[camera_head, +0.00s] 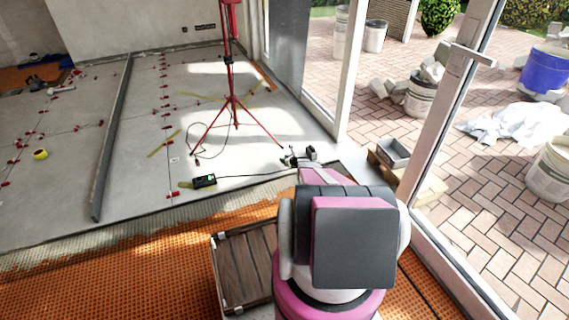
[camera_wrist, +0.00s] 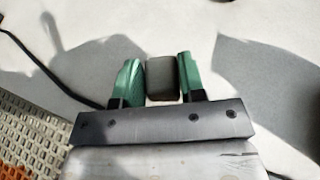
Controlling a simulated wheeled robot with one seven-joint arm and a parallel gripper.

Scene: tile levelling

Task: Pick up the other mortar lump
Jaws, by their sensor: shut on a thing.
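A dark grey mortar lump (camera_wrist: 162,78), block-shaped with rounded edges, sits between the green fingers of my gripper (camera_wrist: 158,82) in the wrist view. My gripper is shut on it, just over the pale grey tiles. In the head view my gripper (camera_head: 297,158) is beyond my arm, small and partly hidden, near the tile edge by the door. I cannot clearly make out the lump there. No second lump is clear in either view.
A black device (camera_head: 204,181) with a cable lies left of my gripper. A red tripod (camera_head: 235,110) stands behind. A wooden crate (camera_head: 243,268) is on the orange mat (camera_head: 120,285). A grey tray (camera_head: 393,153) is by the door frame (camera_head: 443,130). A long grey bar (camera_head: 112,140) lies left.

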